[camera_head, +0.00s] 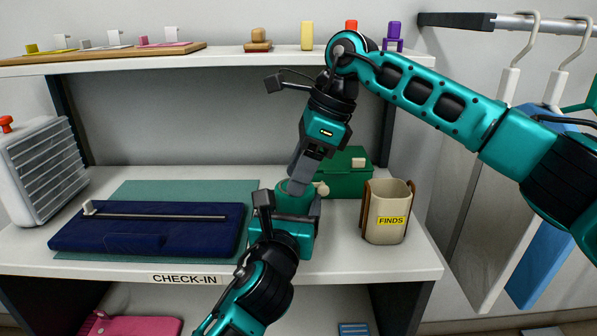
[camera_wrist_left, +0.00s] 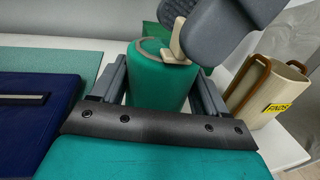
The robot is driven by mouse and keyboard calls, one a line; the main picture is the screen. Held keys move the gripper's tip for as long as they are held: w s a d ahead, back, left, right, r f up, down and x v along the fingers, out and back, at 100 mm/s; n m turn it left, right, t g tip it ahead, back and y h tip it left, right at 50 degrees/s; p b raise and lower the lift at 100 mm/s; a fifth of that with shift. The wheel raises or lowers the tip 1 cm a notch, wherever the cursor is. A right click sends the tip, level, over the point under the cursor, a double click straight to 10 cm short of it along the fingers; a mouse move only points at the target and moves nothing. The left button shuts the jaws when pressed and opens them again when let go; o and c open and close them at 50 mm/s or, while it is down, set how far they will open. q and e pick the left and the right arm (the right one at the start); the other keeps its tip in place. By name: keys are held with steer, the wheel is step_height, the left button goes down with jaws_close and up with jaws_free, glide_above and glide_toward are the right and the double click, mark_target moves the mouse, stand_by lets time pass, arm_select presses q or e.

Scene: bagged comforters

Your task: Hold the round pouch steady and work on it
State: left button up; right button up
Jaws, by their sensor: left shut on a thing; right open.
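The round pouch is a green cylinder (camera_wrist_left: 158,88) with a brown seam ring around its top. It stands upright between the two fingers of my left gripper (camera_wrist_left: 162,78), which is shut on its sides. In the head view the pouch (camera_head: 292,187) is partly hidden by my grippers. A cream tab (camera_wrist_left: 180,42) sticks up at the pouch's top edge; it also shows in the head view (camera_head: 321,188). My right gripper (camera_head: 301,176) comes down from above, open, with its dark fingers right at the pouch's top beside the tab. I cannot tell whether they touch it.
A navy flat case (camera_head: 150,240) with a metal bar lies on a green mat (camera_head: 190,191) at left. A green box (camera_head: 345,180) stands behind, and a cream FINDS bin (camera_head: 387,223) at right. A grey ribbed case (camera_head: 45,165) stands far left. An upper shelf (camera_head: 200,62) holds small items.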

steer(key=v, duration=1.1)
steer(key=shift+d+r, duration=0.2)
steer(key=shift+r, duration=0.05)
arm_select(q)
steer(key=o, duration=1)
steer(key=shift+o, duration=0.2)
arm_select(e)
steer(key=shift+r, duration=0.1)
arm_select(q)
steer(key=shift+s+a+r+p, duration=0.15)
steer(key=shift+s+p, duration=0.35)
steer(key=shift+s, duration=0.15)
steer(key=shift+s+a+r+p, duration=0.1)
steer(key=shift+s+r+p, duration=0.05)
steer(key=shift+s+p, duration=0.4)
steer(key=shift+s+a+r+p, duration=0.15)
steer(key=shift+s+p, duration=0.2)
steer(key=shift+s, duration=0.25)
steer(key=shift+s+a+r+p, duration=0.1)
steer(key=shift+s+p, duration=0.25)
steer(key=shift+s, duration=0.35)
arm_select(e)
step_height(320, 180, up, 3)
steer(key=shift+r, duration=0.15)
